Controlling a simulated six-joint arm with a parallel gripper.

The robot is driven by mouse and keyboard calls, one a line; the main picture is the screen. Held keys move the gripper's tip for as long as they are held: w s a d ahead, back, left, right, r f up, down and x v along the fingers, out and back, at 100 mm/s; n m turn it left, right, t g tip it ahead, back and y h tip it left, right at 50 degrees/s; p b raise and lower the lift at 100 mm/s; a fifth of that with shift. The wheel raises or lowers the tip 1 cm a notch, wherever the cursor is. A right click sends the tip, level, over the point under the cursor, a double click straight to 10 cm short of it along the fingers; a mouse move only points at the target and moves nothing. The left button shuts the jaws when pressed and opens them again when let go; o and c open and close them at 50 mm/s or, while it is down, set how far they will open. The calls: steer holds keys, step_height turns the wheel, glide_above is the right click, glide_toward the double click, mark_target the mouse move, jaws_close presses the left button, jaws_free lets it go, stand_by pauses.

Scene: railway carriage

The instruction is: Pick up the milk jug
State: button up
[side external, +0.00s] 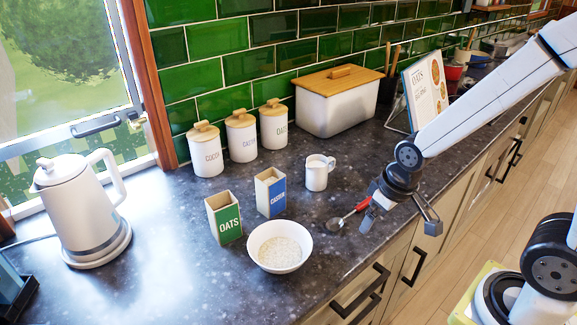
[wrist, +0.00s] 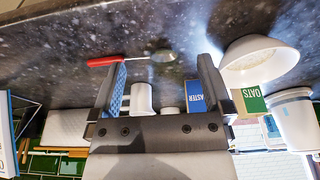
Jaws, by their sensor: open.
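The milk jug (side external: 318,173) is a small white jug with a handle on its right, upright on the dark counter. It also shows in the wrist view (wrist: 142,97), upside down and partly covered by my gripper. My gripper (side external: 400,222) is open and empty, above the counter's front edge, to the right of the jug and apart from it. In the wrist view its two fingers (wrist: 161,90) spread wide, with the jug beyond them, near the left finger.
A spoon with a red handle (side external: 362,204) lies between jug and gripper. A white bowl of oats (side external: 270,262), a blue carton (side external: 270,193) and a green OATS carton (side external: 223,218) stand left of it. Canisters (side external: 206,155), a bread bin (side external: 322,112) and a kettle (side external: 75,205) stand behind and left.

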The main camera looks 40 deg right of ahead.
steer(key=g, duration=0.2)
glide_above(329, 158)
steer(key=shift+s+a+r, duration=0.4)
steer(key=shift+s+a, duration=0.05)
steer(key=shift+w+d+f+g, duration=0.1)
steer(key=shift+w+d+g, duration=0.2)
steer(key=shift+w+d, duration=0.2)
steer(key=shift+f, duration=1.3)
steer(key=shift+f, duration=0.1)
steer(key=shift+f, duration=2.5)
